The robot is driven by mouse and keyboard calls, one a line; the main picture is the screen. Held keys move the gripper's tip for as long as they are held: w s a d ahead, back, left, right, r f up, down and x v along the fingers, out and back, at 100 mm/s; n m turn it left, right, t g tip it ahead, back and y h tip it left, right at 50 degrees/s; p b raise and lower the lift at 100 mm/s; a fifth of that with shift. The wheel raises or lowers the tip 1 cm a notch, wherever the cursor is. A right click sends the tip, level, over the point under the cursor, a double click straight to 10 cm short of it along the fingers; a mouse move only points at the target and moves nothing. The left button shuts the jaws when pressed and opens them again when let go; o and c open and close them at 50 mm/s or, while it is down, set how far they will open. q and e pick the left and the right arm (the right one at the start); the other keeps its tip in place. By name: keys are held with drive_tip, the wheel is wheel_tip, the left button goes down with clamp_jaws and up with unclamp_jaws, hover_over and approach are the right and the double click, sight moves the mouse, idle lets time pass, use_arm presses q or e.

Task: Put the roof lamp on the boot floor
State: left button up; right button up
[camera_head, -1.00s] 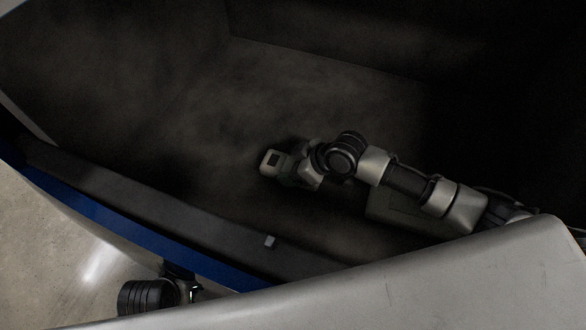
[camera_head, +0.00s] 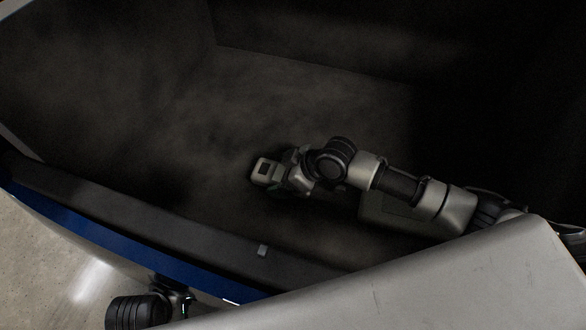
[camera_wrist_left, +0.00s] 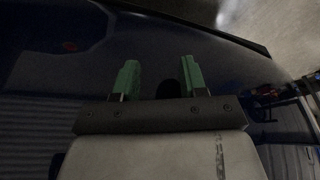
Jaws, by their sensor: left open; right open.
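A small pale block with a dark square on its face (camera_head: 263,169) shows over the dark boot floor (camera_head: 215,135). It may be the roof lamp, but I cannot tell it apart from the end of my gripper for sure. My right gripper (camera_head: 283,180) is open at its right side, low in the boot; its fingers are too dark to make out. In the left wrist view, my left gripper (camera_wrist_left: 160,80) is open and empty, its green fingers apart. In the head view the left gripper itself is hidden below the pale body panel.
A grey-green box (camera_head: 380,211) lies under my right forearm. The dark sill with a small pale latch (camera_head: 263,250) and the blue edge (camera_head: 130,250) border the boot in front. A pale panel (camera_head: 420,285) covers the lower right. The boot's left side is clear.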

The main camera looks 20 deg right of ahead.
drive_tip(key=p+v, duration=0.2)
drive_tip(key=shift+d+r, duration=0.2)
drive_tip(key=shift+r, duration=0.1)
use_arm(q)
drive_tip(key=s+f+g+p, duration=0.1)
drive_tip(key=s+f+p, duration=0.25)
drive_tip(key=f, duration=1.25)
use_arm(e)
drive_tip(key=v, duration=0.3)
drive_tip(key=shift+s, duration=0.1)
drive_tip(key=p+v, duration=0.1)
drive_tip(key=v, duration=0.1)
drive_tip(key=shift+s+d+r+p, duration=0.1)
drive_tip(key=shift+d+r+p, duration=0.1)
drive_tip(key=shift+r+p, duration=0.1)
use_arm(q)
drive_tip(key=s+a+f+p, duration=0.1)
drive_tip(key=s+f, duration=0.3)
drive_tip(key=s, duration=0.2)
drive_tip(key=s+a+f+g+p, duration=0.1)
drive_tip(key=s+f, duration=0.3)
drive_tip(key=s, duration=0.3)
drive_tip(key=shift+s+a, duration=0.25)
drive_tip(key=shift+a, duration=0.1)
use_arm(e)
drive_tip(key=shift+v, duration=1.8)
drive_tip(key=shift+f, duration=0.1)
